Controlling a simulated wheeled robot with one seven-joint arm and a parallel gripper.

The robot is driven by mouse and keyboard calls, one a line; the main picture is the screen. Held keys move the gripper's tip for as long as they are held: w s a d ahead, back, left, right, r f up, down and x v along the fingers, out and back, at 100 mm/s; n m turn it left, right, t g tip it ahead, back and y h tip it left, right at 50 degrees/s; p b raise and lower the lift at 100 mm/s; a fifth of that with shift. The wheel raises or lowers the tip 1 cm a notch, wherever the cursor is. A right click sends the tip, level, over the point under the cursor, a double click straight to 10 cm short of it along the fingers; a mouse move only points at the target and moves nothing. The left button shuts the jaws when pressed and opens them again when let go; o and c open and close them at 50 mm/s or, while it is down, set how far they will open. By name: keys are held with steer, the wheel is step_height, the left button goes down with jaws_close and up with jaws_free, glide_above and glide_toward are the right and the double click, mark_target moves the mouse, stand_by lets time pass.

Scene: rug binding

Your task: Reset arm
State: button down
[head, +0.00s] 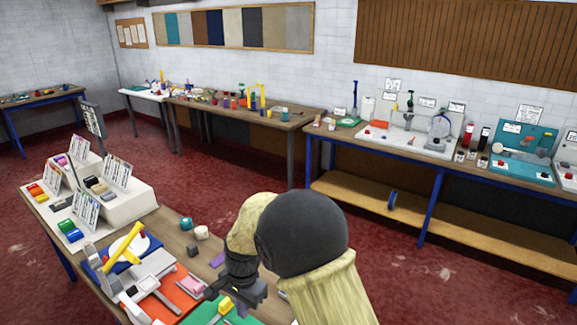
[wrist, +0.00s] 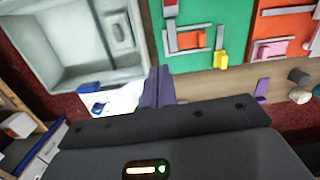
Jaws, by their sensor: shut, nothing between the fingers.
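My arm shows at the lower middle of the head view, with a dark round joint and pale yellow sleeves. My gripper (head: 238,288) hangs dark below it, over the right part of the near workbench (head: 168,228). In the wrist view the two fingers of my gripper (wrist: 158,87) are together, with nothing held between them. Below them a green mat (wrist: 200,20) carries a yellow block (wrist: 220,59) and grey and red bars. The fingertips appear apart from these things, though the exact height is hard to tell. My arm hides part of the bench in the head view.
An orange mat (wrist: 290,22) with a pink block (wrist: 272,49) lies beside the green one. A grey tray (wrist: 65,65) sits at the wrist view's upper left. Small cylinders stand near the bench's back edge. Red floor separates this bench from the wall bench (head: 318,142).

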steer(key=s+d+r+n+t, duration=0.1)
steer(key=s+d+r, duration=0.15)
steer(key=d, duration=0.65)
steer(key=s+d+r+n+t, duration=0.1)
steer(key=d+r+n, duration=0.15)
steer(key=d, duration=0.65)
steer(key=s+d+r+n+t, duration=0.1)
steer(key=s+d+n, duration=0.1)
steer(key=s+d, duration=0.6)
steer(key=shift+s+d+r+h, duration=0.3)
steer(key=shift+d+h, duration=0.1)
steer(key=shift+d, duration=0.7)
steer(key=shift+w, duration=0.1)
